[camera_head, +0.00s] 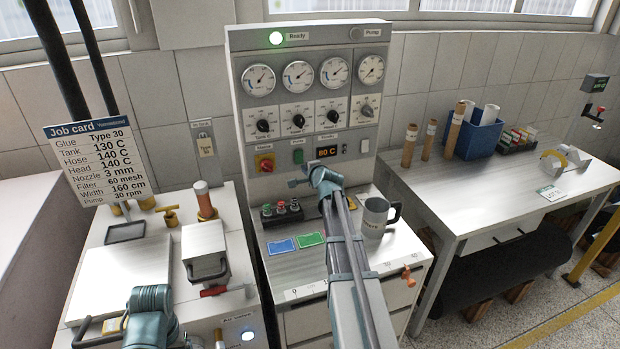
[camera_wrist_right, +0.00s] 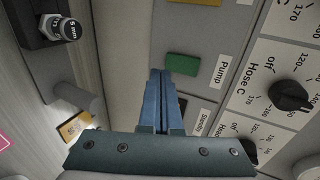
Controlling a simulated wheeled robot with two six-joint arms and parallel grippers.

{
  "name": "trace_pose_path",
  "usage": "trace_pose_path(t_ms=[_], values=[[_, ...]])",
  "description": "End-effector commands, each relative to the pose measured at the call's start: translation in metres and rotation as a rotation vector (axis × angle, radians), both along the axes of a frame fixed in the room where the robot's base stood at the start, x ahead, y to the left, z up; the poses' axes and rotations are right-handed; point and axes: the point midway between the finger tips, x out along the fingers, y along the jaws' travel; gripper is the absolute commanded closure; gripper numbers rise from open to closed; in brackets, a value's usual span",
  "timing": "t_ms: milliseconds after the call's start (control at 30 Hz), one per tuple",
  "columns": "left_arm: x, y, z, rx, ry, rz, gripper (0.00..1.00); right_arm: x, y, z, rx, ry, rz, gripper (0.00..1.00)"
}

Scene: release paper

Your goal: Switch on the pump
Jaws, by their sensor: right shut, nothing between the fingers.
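The control cabinet (camera_head: 238,110) stands upright at the back of the bench. Its green pump switch (camera_head: 298,157) sits low on the front panel, and it also shows in the right wrist view (camera_wrist_right: 183,67) beside the label "Pump". My right gripper (camera_head: 293,183) is shut and empty, just below the switch. In the right wrist view its blue fingertips (camera_wrist_right: 160,73) appear close beside the green switch; I cannot tell whether they touch. The pump lamp (camera_head: 356,33) looks grey and unlit. The ready lamp (camera_head: 277,38) glows green. Part of my left arm shows low left, without its fingers.
Several small nozzles (camera_head: 281,210) stand on the bench below. A grey mug (camera_head: 377,216) stands right of my right arm. A job card (camera_head: 98,162) hangs left.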

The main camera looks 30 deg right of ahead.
Motion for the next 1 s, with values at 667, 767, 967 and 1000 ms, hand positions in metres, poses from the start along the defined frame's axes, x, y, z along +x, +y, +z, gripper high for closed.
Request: trace_pose_path(t_ms=[667, 767, 967, 1000], values=[[0.000, 0.000, -0.004, 0.000, 0.000, 0.000, 0.19, 0.036, -0.008, -0.004, 0.000, -0.001, 0.000, 1.00], [0.000, 0.000, -0.005, 0.000, 0.000, 0.000, 0.19, 0.038, -0.009, -0.004, 0.000, 0.000, 0.000, 1.00], [0.000, 0.000, -0.006, 0.000, 0.000, 0.000, 0.19, 0.041, -0.010, -0.006, 0.000, -0.001, 0.000, 1.00], [0.000, 0.000, -0.006, 0.000, 0.000, 0.000, 0.19, 0.042, -0.010, -0.006, 0.000, -0.001, 0.000, 1.00]])
